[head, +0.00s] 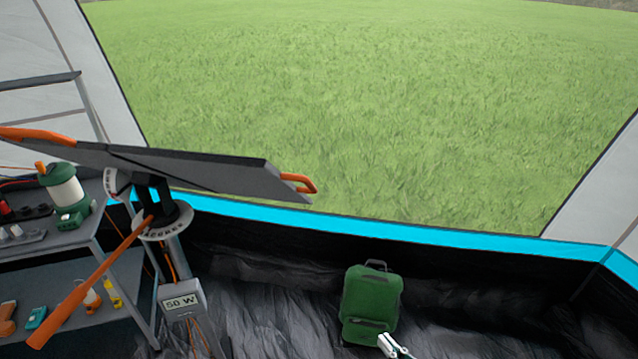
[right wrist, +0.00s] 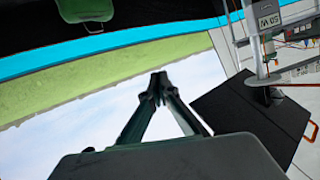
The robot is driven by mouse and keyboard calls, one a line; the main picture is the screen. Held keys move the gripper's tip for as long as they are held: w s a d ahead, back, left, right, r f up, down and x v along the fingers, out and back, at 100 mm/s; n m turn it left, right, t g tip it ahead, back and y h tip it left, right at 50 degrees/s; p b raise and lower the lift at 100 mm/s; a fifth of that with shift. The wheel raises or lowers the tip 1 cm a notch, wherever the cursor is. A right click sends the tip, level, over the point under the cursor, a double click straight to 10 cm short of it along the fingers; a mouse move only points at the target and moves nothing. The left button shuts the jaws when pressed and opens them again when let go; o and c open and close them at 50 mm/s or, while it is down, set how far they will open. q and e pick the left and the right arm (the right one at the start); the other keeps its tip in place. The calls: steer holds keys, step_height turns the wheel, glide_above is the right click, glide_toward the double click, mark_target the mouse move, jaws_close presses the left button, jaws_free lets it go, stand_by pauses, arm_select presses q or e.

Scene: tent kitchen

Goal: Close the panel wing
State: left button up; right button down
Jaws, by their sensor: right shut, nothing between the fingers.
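The dark grey panel (head: 205,168) is mounted on a post at the left of the head view and is seen almost edge-on. Its wing extends to the right, with an orange handle (head: 300,183) at the tip. Another orange handle (head: 35,134) is at the far left end. The panel also shows in the right wrist view (right wrist: 245,110), to the right of the fingers. My right gripper (head: 390,347) is at the bottom of the head view, below and right of the panel, apart from it. In the wrist view its fingertips (right wrist: 158,84) meet, empty. My left gripper is out of view.
A long orange lever (head: 95,285) juts from the post, above a 50 W box (head: 181,299). A shelf with a green lantern (head: 64,195) stands at left. A green backpack (head: 371,303) is on the floor. The space right of the panel is open.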

steer(key=w+a+r+m+y, duration=0.1)
steer(key=w+a+r+y, duration=0.2)
steer(key=r, duration=0.9)
steer(key=w+r+y, duration=0.3)
steer(key=r+y, duration=0.3)
steer(key=r, duration=0.6)
steer(key=w+a+r+m+y, duration=0.1)
steer(key=w+a+r+y, duration=0.2)
steer(key=r, duration=0.8)
steer(key=d+r+p+x, duration=0.1)
steer(key=x, duration=0.8)
steer(key=shift+y, duration=0.4)
steer(key=shift+s+a+f, duration=0.5)
steer(key=shift+s+f, duration=0.15)
steer(key=shift+f, duration=0.1)
steer(key=shift+s+a+f, duration=0.45)
steer(key=shift+s+f, duration=0.2)
steer(key=shift+f, duration=0.1)
